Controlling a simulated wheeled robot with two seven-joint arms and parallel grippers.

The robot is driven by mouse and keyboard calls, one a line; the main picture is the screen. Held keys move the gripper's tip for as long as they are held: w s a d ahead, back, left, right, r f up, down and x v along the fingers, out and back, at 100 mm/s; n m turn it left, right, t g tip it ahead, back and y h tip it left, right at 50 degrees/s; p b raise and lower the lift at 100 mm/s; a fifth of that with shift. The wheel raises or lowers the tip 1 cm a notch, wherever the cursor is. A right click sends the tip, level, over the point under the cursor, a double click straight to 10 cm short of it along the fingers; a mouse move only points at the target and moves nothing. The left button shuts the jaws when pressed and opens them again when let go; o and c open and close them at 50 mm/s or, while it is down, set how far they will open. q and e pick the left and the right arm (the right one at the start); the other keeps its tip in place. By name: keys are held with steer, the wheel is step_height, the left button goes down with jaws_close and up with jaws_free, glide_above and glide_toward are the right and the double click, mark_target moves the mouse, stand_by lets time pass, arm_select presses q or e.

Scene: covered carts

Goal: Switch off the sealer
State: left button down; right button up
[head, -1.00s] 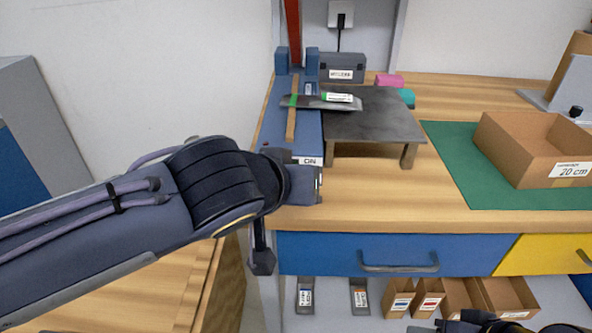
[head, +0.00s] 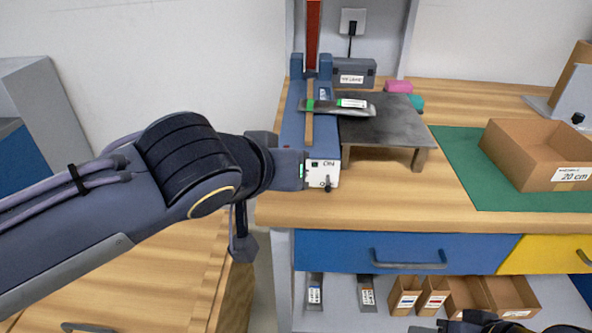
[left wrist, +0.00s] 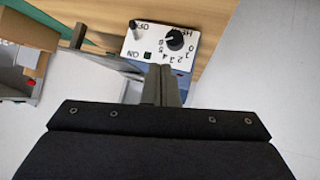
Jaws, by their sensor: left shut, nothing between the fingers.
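The sealer (head: 294,128) is a long blue machine at the left end of the table, with a white front panel (head: 322,175). In the left wrist view the panel (left wrist: 125,42) shows a round black knob (left wrist: 174,39) with numbers, a small dark-green square (left wrist: 147,55) by an "ON" label, and a small lever-like part (left wrist: 134,26). My left gripper (left wrist: 161,70) is shut and empty, its tips at the panel's near edge; I cannot tell whether they touch. In the head view it covers the panel's left side. My right gripper (head: 465,325) shows only partly at the bottom edge.
A flat silver-grey pouch (head: 358,107) lies across the sealer and a dark raised platform (head: 395,130). A brown box (head: 535,165) stands on a green mat (head: 465,170). A blue drawer (head: 340,250) is below the table edge. Bare wood lies in front of the platform.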

arm_select(q)
steer(key=v, duration=0.6)
steer(key=shift+s+d+p, duration=0.2)
steer(key=shift+s+p, duration=0.2)
steer(key=shift+p, duration=0.05)
steer(key=s+a+f+n+g, duration=0.2)
steer(key=s+a+f, duration=0.4)
steer(key=f, duration=0.5)
steer(key=s+a+f+n+g, duration=0.1)
steer(key=s+a+f+g, duration=0.15)
steer(key=a+f, duration=0.75)
step_height(320, 180, up, 18)
steer(key=s+d+p, duration=0.1)
steer(key=p, duration=1.8)
steer(key=shift+s+p, duration=0.15)
steer(key=shift+p, duration=0.15)
